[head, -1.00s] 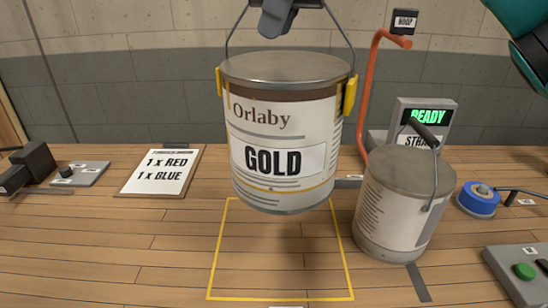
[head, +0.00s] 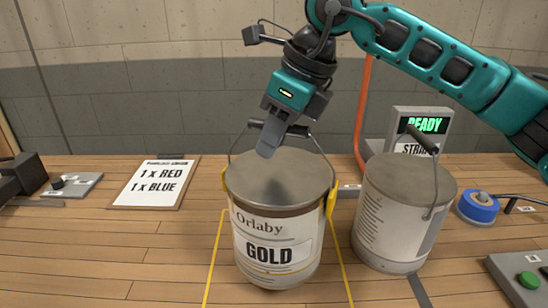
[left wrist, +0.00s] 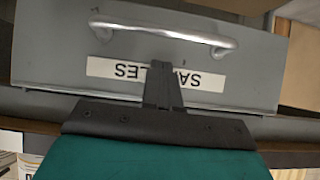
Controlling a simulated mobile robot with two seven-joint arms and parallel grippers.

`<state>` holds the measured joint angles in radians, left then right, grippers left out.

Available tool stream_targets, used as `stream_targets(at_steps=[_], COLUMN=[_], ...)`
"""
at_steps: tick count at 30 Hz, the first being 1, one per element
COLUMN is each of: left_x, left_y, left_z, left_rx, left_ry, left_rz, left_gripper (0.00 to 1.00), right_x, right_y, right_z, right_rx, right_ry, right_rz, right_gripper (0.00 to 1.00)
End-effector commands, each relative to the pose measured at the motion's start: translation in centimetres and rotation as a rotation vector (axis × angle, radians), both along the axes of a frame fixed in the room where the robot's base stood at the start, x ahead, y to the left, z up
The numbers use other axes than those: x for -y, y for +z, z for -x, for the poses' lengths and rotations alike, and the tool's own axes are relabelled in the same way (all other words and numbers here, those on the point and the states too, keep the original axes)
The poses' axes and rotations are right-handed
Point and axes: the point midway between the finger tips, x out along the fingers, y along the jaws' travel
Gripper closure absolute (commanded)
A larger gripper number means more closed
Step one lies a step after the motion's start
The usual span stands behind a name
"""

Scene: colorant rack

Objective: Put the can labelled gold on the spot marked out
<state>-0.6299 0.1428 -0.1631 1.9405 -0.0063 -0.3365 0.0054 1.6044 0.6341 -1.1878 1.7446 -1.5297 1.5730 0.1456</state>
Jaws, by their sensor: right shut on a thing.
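The can labelled gold (head: 278,252) is upright in the middle of the head view, with a grey lid and yellow handle lugs. It is at the yellow outline (head: 209,270) on the table, between its left and right lines; the outline's rear is hidden behind it. I cannot tell whether its base touches the wood. My right gripper (head: 268,142) is above the lid, shut on the can's raised wire handle (head: 318,142). My left gripper (left wrist: 163,85) shows in the left wrist view, fingers together and empty, before a grey drawer labelled samples (left wrist: 190,103).
A second grey-lidded can (head: 398,220) stands close to the right of the gold can. Behind it are a ready display (head: 421,124) and an orange post (head: 363,115). Blue tape (head: 478,207) and a green-button box (head: 525,281) are right. An order board (head: 156,186) is left.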

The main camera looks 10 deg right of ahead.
Motion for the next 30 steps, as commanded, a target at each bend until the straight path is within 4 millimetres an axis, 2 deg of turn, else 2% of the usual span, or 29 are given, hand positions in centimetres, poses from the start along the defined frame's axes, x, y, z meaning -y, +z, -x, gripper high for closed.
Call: stream_targets(at_steps=[7,19,20,27,30], left_x=[0.0,0.0,0.0,0.0,0.0], left_y=[0.0,-0.3,-0.1,-0.1,-0.2], left_z=[-0.2,-0.5,-0.5,-0.5,-0.4], left_rx=[0.003,0.011,0.011,0.010,0.008], left_ry=[-0.001,-0.001,-0.001,-0.001,0.000], left_rz=[0.000,0.000,0.000,0.000,0.000], left_gripper=[1.00,1.00,1.00,1.00,1.00], right_x=[0.0,0.0,0.0,0.0,0.0], right_y=[-3.5,-4.2,-4.1,-4.1,-4.1], right_z=[0.0,0.0,0.0,0.0,0.0], right_rx=[-0.002,0.001,-0.001,-0.001,-0.001], right_ry=[-0.001,0.000,0.000,0.000,0.000], right_rz=[0.000,-0.001,-0.001,0.000,0.000], right_gripper=[1.00,1.00,0.74,0.51,0.51])
